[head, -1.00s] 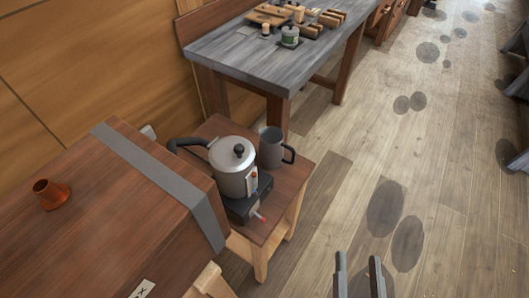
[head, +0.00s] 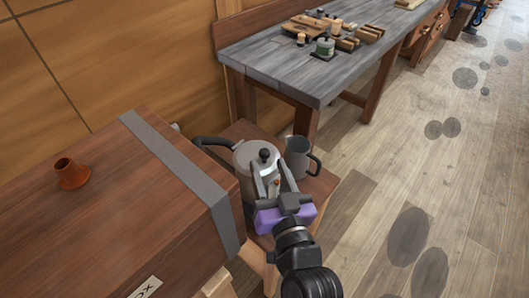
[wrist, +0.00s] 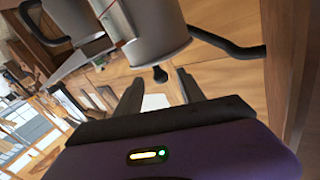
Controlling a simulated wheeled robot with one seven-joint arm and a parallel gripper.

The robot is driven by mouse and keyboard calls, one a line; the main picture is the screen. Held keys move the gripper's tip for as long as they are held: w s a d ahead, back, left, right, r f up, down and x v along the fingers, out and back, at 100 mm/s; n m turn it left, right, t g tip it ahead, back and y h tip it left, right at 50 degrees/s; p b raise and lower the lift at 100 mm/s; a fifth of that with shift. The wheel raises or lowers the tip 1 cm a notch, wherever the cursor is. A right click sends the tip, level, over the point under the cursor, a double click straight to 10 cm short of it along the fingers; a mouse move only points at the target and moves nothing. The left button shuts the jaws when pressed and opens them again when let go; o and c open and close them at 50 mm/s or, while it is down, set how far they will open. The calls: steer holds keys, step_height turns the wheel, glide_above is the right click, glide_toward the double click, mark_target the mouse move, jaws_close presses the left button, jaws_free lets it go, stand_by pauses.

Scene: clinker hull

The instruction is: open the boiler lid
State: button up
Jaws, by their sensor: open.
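The boiler (head: 243,163) is a silver pot on a small wooden stand, with a black curved pipe on its left side. Its round lid (head: 250,150) lies on top, closed, with a black knob (head: 265,155). My gripper (head: 270,168) is in front of the boiler in the head view, its fingers spread and partly hiding the pot. In the wrist view the boiler (wrist: 155,35) appears upside down, and the knob (wrist: 160,74) shows at about the level of the open fingertips (wrist: 158,82), between them. I see no contact with the knob.
A grey mug (head: 298,153) stands close to the boiler's right. A wooden chest (head: 110,200) with a grey strap and an orange cup (head: 72,173) is at left. A grey workbench (head: 290,62) with small items stands behind. Floor at right is open.

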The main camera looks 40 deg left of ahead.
mark_target(266, 160)
steer(key=shift+p+x, duration=0.3)
steer(key=shift+x, duration=2)
jaws_close()
